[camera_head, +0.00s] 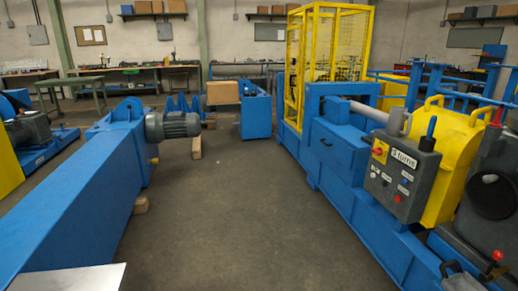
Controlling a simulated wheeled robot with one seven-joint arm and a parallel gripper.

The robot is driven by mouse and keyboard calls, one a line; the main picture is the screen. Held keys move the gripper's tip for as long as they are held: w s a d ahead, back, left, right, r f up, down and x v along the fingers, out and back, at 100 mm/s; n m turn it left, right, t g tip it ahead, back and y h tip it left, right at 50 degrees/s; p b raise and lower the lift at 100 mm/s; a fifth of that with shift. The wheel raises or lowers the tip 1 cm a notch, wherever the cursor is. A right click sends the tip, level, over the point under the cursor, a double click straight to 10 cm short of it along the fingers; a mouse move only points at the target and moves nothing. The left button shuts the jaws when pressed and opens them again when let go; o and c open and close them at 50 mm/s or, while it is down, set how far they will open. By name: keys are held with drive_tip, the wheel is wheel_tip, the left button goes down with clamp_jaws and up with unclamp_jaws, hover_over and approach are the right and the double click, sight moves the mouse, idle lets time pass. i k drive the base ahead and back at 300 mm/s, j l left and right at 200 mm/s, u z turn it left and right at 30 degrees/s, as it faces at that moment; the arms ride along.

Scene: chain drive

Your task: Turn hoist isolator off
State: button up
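No part is clearly readable as the hoist isolator. A dark grey control box (404,178) stands on the blue machine at the right, with a "3 turns" sign (404,158) on its face. A red rotary knob on a yellow plate (379,151) sits at its upper left; which way it is turned is too small to tell. Several small buttons and labels are below. A blue-handled lever (431,130) rises from the top of the box. Grey boxes hang on the back wall, one at the left (38,35) and one further right (164,31). My gripper is not in view.
A long blue beam (75,215) with a grey motor (178,125) lies at the left. A yellow cage (325,55) and yellow guard (455,165) stand at the right. A red knob (497,255) is at the lower right. The grey floor (240,220) between is clear.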

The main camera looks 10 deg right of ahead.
sight(379, 151)
drive_tip(key=i+z, duration=0.25)
drive_tip(key=i, duration=0.2)
drive_tip(key=i+j+z, duration=0.1)
drive_tip(key=i+z, duration=0.2)
drive_tip(key=i, duration=0.2)
drive_tip(key=i+j+z, duration=0.25)
drive_tip(key=i, duration=0.2)
drive_tip(key=i+j, duration=0.1)
drive_tip(key=i, duration=0.45)
drive_tip(key=i+z, duration=0.1)
drive_tip(key=i, duration=0.5)
drive_tip(key=i+j, duration=0.2)
drive_tip(key=i, duration=0.35)
drive_tip(key=l+z, duration=0.05)
